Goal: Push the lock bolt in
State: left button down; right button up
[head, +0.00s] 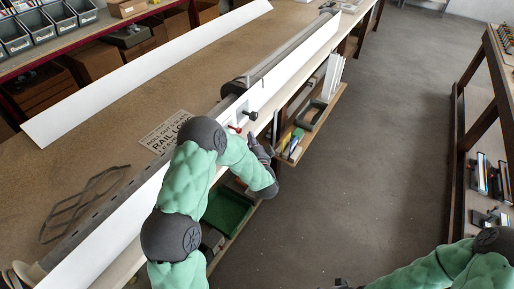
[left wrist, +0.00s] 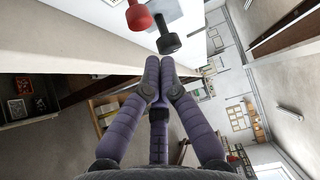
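A black-knobbed bolt (head: 252,115) sticks out from a light plate on the side of the long rail, beside a red knob (head: 235,128). The left wrist view shows the black knob (left wrist: 168,43) and the red knob (left wrist: 138,18) at the top. I cannot tell by label which is the lock bolt. My left gripper (head: 262,148) is just below the knobs in the head view, partly hidden by my arm. Its fingertips (left wrist: 160,62) are together and empty, apart from the black knob. My right gripper (head: 343,284) barely shows at the bottom edge.
The workbench (head: 110,145) carries long white profiles, a sign (head: 166,131) and dark bent wire pieces (head: 83,203). A wooden side tray (head: 312,125) and a green bin (head: 228,209) lie beside and below the bench edge. The aisle floor at the right is clear.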

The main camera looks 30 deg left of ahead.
aim_at(239, 132)
pick_arm(q)
jog(key=shift+a, duration=1.25)
jog(key=shift+w+a, duration=0.15)
jog(key=shift+a, duration=1.35)
jog(key=shift+r, duration=0.1)
